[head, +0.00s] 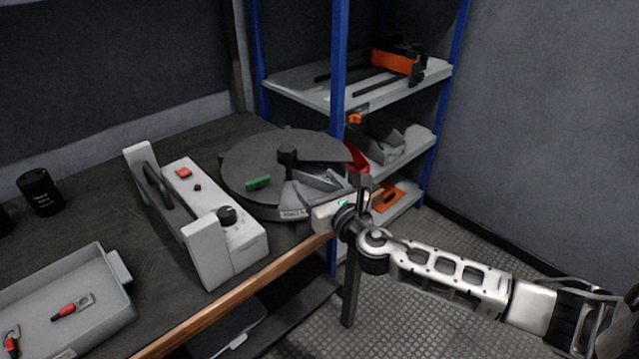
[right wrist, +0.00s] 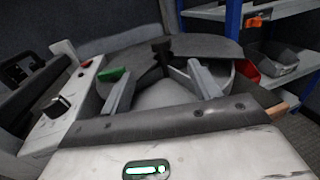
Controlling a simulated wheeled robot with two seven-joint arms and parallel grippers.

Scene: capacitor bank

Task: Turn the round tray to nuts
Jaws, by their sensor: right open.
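The round tray (head: 250,153) is dark grey and sits at the right end of the bench. It has a dark cover with an open sector at the front, a black centre knob (head: 288,157) and a green tab (head: 257,183). A small label (head: 293,213) on its front rim is too small to read surely. In the right wrist view the tray's cover (right wrist: 205,46) and green tab (right wrist: 111,76) show ahead. My right gripper (head: 304,184) is open, its two fingers (right wrist: 160,72) over the open sector, apart from the green tab. I cannot tell if they touch the tray. My left gripper is out of view.
A white device (head: 228,255) with a black knob and red button stands left of the tray. A grey bin (head: 115,305) with red-handled parts is at front left, a black canister (head: 39,190) behind. A blue-post shelf (head: 338,70) stands close behind the tray at right.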

